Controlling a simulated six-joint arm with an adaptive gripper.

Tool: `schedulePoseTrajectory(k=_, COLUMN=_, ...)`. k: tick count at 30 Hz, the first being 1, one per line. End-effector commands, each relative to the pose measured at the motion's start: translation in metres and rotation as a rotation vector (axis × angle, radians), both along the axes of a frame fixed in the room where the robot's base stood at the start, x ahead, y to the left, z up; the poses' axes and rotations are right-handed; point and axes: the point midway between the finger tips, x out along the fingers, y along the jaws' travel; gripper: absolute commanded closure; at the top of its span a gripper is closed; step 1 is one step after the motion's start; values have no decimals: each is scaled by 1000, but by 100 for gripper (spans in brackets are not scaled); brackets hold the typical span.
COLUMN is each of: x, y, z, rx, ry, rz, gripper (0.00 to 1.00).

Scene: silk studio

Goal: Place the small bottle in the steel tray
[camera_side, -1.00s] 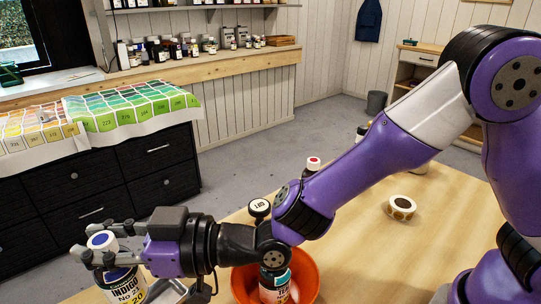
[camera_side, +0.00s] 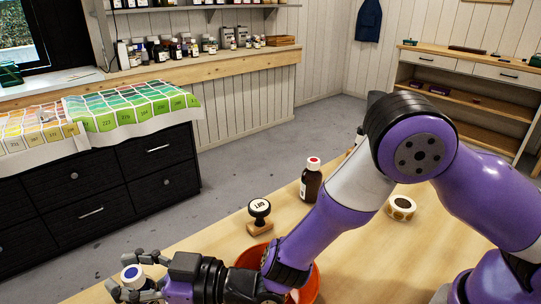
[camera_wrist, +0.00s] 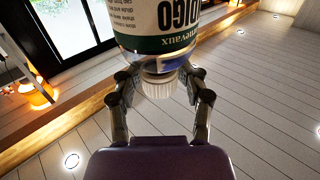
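The small bottle has a white cap with a blue top (camera_side: 131,276) and stands at the lower left of the side view, its body cut off by the picture edge. In the wrist view its dark-and-white INDIGO label (camera_wrist: 155,20) shows upside down. My gripper (camera_side: 134,270) is shut on it, with the fingers on both sides of it near the neck; they also show in the wrist view (camera_wrist: 160,84). The steel tray is not visible in either view now.
An orange bowl (camera_side: 311,288) stands on the wooden table, partly hidden by my arm. Near it are a stamp (camera_side: 260,213), a brown bottle with a red-dotted cap (camera_side: 312,182) and a tape roll (camera_side: 401,207). The table between the stamp and my gripper is clear.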

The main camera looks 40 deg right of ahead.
Motion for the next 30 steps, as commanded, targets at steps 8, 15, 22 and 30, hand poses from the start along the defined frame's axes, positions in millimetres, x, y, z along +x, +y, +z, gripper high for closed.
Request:
schedulePoseTrajectory(k=8, x=0, y=0, z=0, rx=0, ry=0, rz=0, gripper=37)
schedulePoseTrajectory(k=15, x=-11, y=-12, z=-1, rx=-4, ry=2, rz=1, gripper=37)
schedulePoseTrajectory(k=22, x=-21, y=-21, z=31, rx=2, ry=-6, rz=0, gripper=37)
schedulePoseTrajectory(k=30, x=-21, y=-21, z=66, rx=0, ry=0, rz=-1, gripper=37)
